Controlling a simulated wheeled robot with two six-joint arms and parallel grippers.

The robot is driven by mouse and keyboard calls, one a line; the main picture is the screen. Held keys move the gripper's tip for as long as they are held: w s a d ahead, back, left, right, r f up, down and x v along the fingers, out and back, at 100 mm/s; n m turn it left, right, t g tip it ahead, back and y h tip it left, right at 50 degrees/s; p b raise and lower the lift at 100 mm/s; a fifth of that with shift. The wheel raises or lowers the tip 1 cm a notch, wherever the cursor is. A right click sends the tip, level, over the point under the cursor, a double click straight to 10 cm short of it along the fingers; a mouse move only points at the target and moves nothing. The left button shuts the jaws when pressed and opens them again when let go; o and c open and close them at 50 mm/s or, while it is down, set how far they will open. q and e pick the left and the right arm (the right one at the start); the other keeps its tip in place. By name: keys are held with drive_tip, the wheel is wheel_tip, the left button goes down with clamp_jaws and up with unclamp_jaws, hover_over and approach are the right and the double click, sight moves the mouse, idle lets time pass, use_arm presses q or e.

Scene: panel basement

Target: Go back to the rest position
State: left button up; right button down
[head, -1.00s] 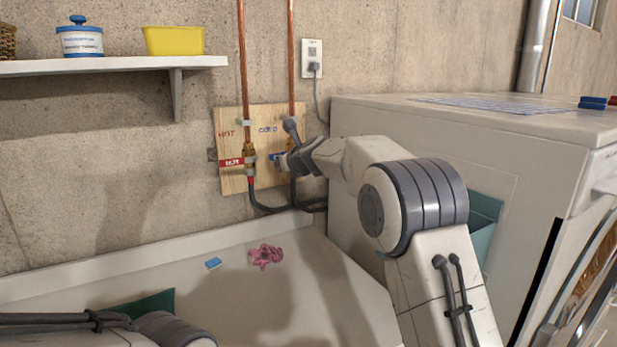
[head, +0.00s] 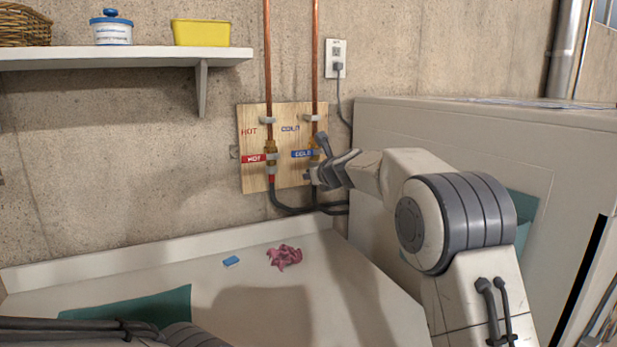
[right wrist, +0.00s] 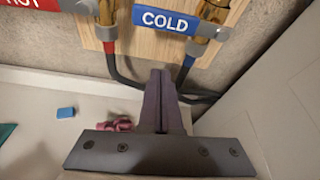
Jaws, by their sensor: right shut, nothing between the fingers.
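My right gripper (head: 312,177) is in front of the lower right part of the wooden valve board (head: 288,115), just below the blue COLD handle (head: 302,154). In the right wrist view its fingers (right wrist: 160,78) are closed together with nothing between them, below the COLD handle (right wrist: 170,20) and apart from it in the picture. The red HOT handle (head: 254,158) is to the left. Both handles lie crosswise to the copper pipes. My left arm (head: 90,328) shows only at the bottom left edge; its gripper is out of view.
Below is a pale basin or counter (head: 200,280) with a pink crumpled cloth (head: 284,257) and a blue block (head: 231,261). A shelf (head: 120,57) with a basket, jar and yellow tub is at upper left.

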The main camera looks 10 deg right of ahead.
drive_tip(key=r+b+v, duration=0.1)
drive_tip(key=v, duration=0.6)
drive_tip(key=s+a+f+n+g+y+p, duration=0.1)
drive_tip(key=s+a+f+n+g+p, duration=0.15)
drive_tip(key=s+a+n, duration=0.4)
drive_tip(key=s+a+f+n+g+p, duration=0.25)
drive_tip(key=s+n, duration=0.45)
drive_tip(key=s, duration=0.4)
drive_tip(key=s+a+f+n+g+y+p, duration=0.1)
drive_tip(key=s+a+f+n+g+p, duration=0.15)
drive_tip(key=s+a+n, duration=0.45)
drive_tip(key=s+d+f+n+g+h+p, duration=0.1)
drive_tip(key=s+d+f+n+g, duration=0.1)
drive_tip(key=s+n, duration=0.4)
drive_tip(key=s+d+f+n+g+h+p, duration=0.1)
drive_tip(key=s+d+n, duration=0.3)
drive_tip(key=s, duration=0.6)
drive_tip(key=s+d+f+n+g+h+p, duration=0.2)
drive_tip(key=s+d+f+n+g, duration=0.1)
drive_tip(key=s+n, duration=0.5)
drive_tip(key=shift+s+f+h, duration=0.3)
drive_tip(key=shift+f+h, duration=0.1)
drive_tip(key=shift+f, duration=0.15)
drive_tip(key=shift+d, duration=0.15)
